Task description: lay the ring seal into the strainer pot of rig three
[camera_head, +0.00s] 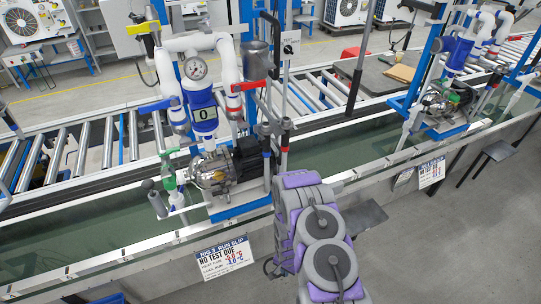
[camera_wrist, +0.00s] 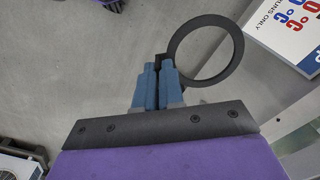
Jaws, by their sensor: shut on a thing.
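My gripper (camera_wrist: 160,68) shows in the wrist view with its blue fingers shut on the ring seal (camera_wrist: 240,45). The seal is a thin black ring, held at its left edge and sticking out to the upper right, with grey floor behind it. In the head view, rig three is the near station, with a pump (camera_head: 222,168) above a water trough. The pump has a shiny, rounded front end (camera_head: 208,174); I cannot tell whether its strainer pot is open. My purple and grey arm stands right of the pump's base; it hides the gripper and seal in this view.
The rig 3 sign (camera_head: 223,257) hangs on the trough's front; part of a sign (camera_wrist: 291,30) is at the wrist view's right edge. A green-handled valve (camera_head: 169,178) and red-handled pipework (camera_head: 248,86) crowd the pump. A second rig (camera_head: 440,100) stands right. The floor is open at lower right.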

